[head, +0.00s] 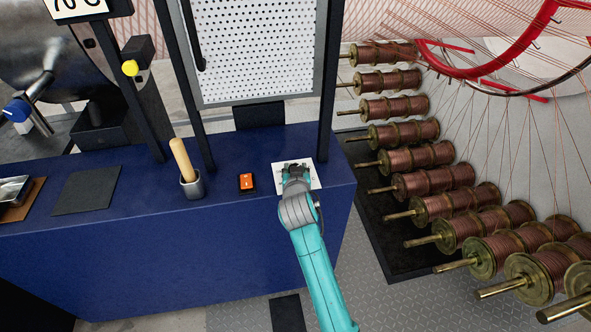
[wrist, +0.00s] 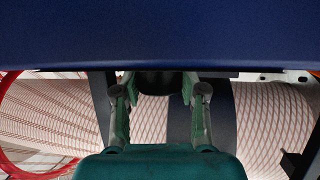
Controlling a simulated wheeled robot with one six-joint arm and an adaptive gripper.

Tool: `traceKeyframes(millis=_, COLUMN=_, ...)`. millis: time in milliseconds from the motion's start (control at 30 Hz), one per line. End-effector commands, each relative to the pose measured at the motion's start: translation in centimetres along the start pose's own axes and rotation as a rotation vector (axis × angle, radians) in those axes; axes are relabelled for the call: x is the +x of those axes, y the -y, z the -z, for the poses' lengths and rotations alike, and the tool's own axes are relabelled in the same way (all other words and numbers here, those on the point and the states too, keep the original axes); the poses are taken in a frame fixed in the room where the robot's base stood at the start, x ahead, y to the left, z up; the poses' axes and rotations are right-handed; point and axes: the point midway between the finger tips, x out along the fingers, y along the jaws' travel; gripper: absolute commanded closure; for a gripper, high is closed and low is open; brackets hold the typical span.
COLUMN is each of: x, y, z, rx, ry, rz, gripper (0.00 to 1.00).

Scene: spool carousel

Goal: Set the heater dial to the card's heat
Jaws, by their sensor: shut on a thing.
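A card (head: 78,8) at the top left of the head view reads 70 °C; its top edge is cut off. My gripper (head: 295,170) is over a white plate (head: 313,176) on the blue bench. In the wrist view, the gripper's fingers (wrist: 160,92) are shut on a dark round thing (wrist: 160,80), apparently the heater dial. The gripper hides most of the dial in the head view, and I cannot read its pointer or any scale marks.
An orange switch (head: 246,181) and a grey cup with a wooden handle (head: 183,160) stand left of the plate on the bench (head: 130,215). A dark post (head: 328,80) rises close behind my gripper. Several copper spools (head: 420,157) line the right side.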

Motion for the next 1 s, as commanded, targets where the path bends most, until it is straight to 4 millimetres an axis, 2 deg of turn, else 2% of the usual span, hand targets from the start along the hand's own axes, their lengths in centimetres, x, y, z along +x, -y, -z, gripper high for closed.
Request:
traceKeyframes(millis=567, x=0.02, y=0.00, z=-0.09, rx=0.010, ry=0.002, rz=-0.025, gripper=0.93)
traceKeyframes(millis=600, x=0.02, y=0.00, z=-0.10, rx=0.010, ry=0.002, rz=-0.025, gripper=0.48)
traceKeyframes(millis=667, x=0.02, y=0.00, z=-0.09, rx=0.010, ry=0.002, rz=-0.024, gripper=0.33)
traceKeyframes(millis=1000, x=-0.09, y=0.01, z=-0.05, rx=0.010, ry=0.001, rz=-0.024, gripper=0.32)
